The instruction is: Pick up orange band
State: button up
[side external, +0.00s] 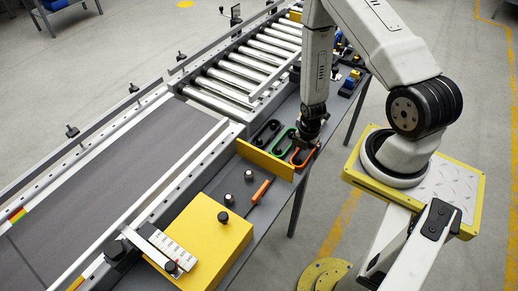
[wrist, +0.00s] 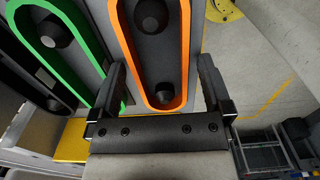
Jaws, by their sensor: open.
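The orange band (wrist: 186,45) is a long oval loop around dark round pegs in a black recess, its far end cut off by the top of the wrist view. In the side view the orange band (side external: 293,160) lies at the right end of a row of loops, partly hidden by my gripper (side external: 305,146). In the wrist view my gripper (wrist: 161,70) is open, with one finger on each side of the band's near part. No grip on the band shows. I cannot tell the height of the fingertips over it.
A green band (wrist: 92,45) lies close left of the orange one, and a black band (side external: 264,132) lies beyond it. A yellow plate (side external: 264,160) fronts the row. An orange-handled tool (side external: 261,190), black knobs (side external: 248,174) and a yellow box (side external: 195,240) stand nearby. A roller conveyor (side external: 250,65) runs behind.

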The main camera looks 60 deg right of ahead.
jog(key=c, duration=1.1)
jog(key=shift+r, duration=0.1)
jog(key=shift+c, duration=0.2)
notch_tip(320, 180, up, 10)
dwell(0.4)
dwell(0.5)
